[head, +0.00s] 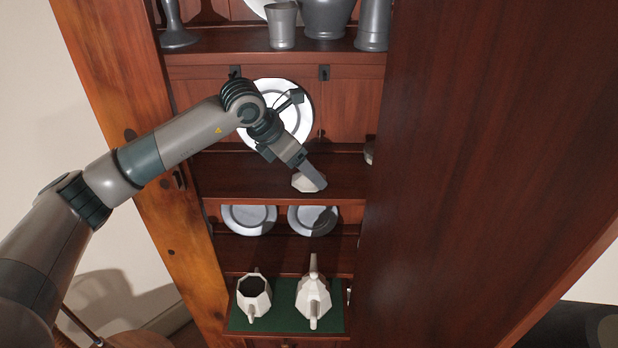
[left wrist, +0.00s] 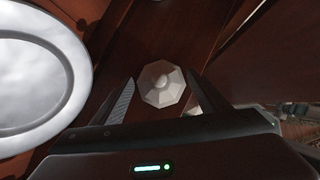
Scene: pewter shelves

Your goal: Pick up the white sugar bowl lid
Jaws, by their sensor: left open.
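The white sugar bowl lid (left wrist: 162,84) is octagonal with a small round knob. It lies on the middle shelf and also shows in the head view (head: 303,184), partly covered by my gripper. My left gripper (left wrist: 161,77) is open, with one finger on each side of the lid in the left wrist view. In the head view my left gripper (head: 316,177) is at the lid. I cannot tell whether the fingers touch it. A white open-topped pot (head: 254,296), perhaps the sugar bowl, stands on the bottom shelf. My right gripper is not in view.
A large pewter plate (head: 298,122) stands behind my wrist, close to it. Two smaller plates (head: 249,219) (head: 313,220) stand on the shelf below. A white teapot (head: 313,297) is on a green mat (head: 283,318). A tall wooden side panel (head: 470,160) bounds the shelves at right.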

